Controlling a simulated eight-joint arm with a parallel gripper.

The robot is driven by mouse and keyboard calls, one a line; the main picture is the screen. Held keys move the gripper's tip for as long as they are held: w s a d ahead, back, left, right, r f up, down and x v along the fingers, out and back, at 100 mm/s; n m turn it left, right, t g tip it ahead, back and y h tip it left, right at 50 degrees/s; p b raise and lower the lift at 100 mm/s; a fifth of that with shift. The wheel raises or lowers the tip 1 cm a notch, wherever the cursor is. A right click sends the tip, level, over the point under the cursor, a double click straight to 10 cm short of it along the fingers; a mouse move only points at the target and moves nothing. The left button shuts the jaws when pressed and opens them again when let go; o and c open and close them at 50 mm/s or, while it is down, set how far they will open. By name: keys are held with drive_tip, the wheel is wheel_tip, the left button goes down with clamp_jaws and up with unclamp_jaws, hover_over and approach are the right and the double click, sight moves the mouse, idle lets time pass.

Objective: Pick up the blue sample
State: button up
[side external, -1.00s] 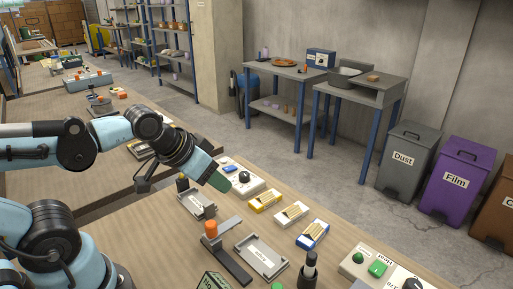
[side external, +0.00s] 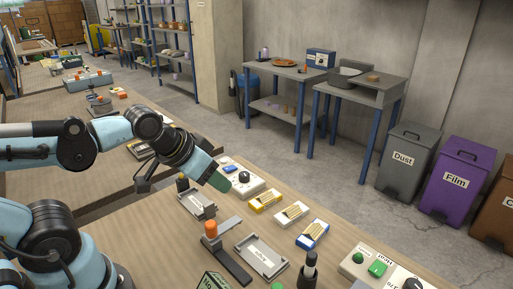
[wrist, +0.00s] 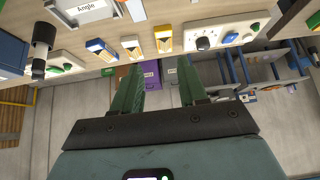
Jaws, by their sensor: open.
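The blue sample (side external: 312,235) is a small block with blue sides and a tan top, lying on the wooden table at the end of a row of three. A white sample (side external: 291,213) and a yellow sample (side external: 266,200) lie beside it. My gripper (side external: 218,182) is above the table, left of and beyond the row, apart from the samples. In the wrist view my gripper (wrist: 159,64) has its two green fingers spread with nothing between them. The blue sample (wrist: 101,49) shows there up and left of the fingers.
Two grey trays (side external: 238,240) (side external: 183,197) and an orange-knobbed tool (side external: 210,229) stand left of the samples. A black-topped upright item (side external: 309,268) stands near the front. Control boxes (side external: 375,268) (side external: 254,187) flank the row. Bare wood surrounds the blue sample.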

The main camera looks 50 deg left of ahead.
drive_tip(key=o, duration=0.6)
drive_tip(key=shift+c, duration=0.2)
drive_tip(key=n+g, duration=0.1)
drive_tip(key=g, duration=0.6)
hover_over(312, 231)
wheel_tip(312, 231, down, 2)
wheel_tip(312, 231, down, 6)
drive_tip(key=shift+w+r, duration=0.1)
drive_tip(key=shift+w, duration=0.05)
drive_tip(key=shift+s+f, duration=0.2)
drive_tip(key=shift+f, duration=2.75)
